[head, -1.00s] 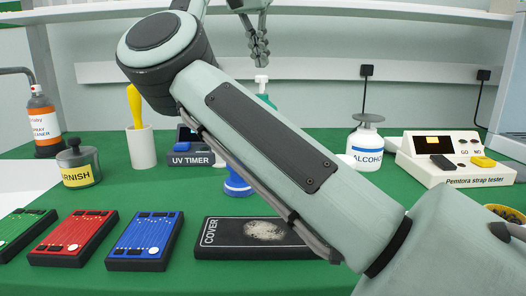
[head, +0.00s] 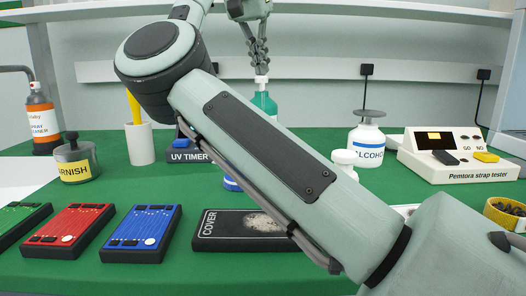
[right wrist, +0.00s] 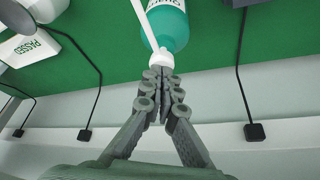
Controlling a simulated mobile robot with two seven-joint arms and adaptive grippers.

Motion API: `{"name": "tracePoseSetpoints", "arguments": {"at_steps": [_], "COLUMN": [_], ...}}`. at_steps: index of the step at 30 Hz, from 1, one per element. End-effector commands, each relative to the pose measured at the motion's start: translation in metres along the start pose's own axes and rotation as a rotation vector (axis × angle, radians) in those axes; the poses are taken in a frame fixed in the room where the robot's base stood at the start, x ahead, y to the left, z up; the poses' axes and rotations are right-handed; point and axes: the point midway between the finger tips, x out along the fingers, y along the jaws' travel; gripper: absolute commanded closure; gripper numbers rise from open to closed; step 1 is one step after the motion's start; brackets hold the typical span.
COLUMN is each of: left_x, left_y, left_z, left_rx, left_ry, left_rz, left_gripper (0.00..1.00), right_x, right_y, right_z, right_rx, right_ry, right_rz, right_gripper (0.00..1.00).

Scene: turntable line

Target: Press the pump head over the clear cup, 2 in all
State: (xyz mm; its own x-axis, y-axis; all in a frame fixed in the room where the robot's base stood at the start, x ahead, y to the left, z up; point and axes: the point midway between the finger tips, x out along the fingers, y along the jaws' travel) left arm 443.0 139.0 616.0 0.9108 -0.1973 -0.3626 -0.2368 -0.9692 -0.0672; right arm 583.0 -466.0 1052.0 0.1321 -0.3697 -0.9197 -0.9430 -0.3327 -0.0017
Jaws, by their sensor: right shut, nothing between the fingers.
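A teal pump bottle (head: 264,103) stands upright at the back of the green table, its lower part hidden behind my right arm. Its white pump head (head: 262,80) is right below the fingertips of my right gripper (head: 261,68). The gripper is shut, empty and points down. In the right wrist view, the shut fingertips (right wrist: 161,76) overlap the white pump head (right wrist: 160,59) on the teal bottle (right wrist: 166,25); they look touching or nearly so. I cannot make out a clear cup; my arm covers the area in front of the bottle. My left gripper is out of view.
An alcohol bottle (head: 367,142) and a strap tester (head: 455,155) stand right of the pump. A UV timer (head: 190,155) and a white holder (head: 140,144) stand left. Red (head: 68,231) and blue (head: 141,233) boxes and a black cover box (head: 236,231) line the front.

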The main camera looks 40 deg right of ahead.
Motion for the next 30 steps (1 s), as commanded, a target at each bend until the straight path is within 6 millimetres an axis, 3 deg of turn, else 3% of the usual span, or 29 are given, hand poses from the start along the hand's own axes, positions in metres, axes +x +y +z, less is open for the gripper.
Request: {"name": "tracePoseSetpoints", "arguments": {"at_steps": [4, 12, 30], "left_x": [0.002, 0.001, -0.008], "left_y": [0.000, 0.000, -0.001], "left_z": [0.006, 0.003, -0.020], "left_rx": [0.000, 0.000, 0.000], "left_ry": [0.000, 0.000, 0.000], "left_rz": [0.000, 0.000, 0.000], "left_gripper": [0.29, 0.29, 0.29], "right_x": [0.009, 0.006, -0.021], "right_y": [0.000, 0.000, 0.000], "right_z": [0.004, 0.003, -0.009], "right_rx": [-0.001, -0.001, 0.000], "right_ry": [-0.007, -0.009, -0.005], "right_rz": [0.003, 0.004, 0.002], "right_gripper": [1.00, 1.00, 1.00]}}
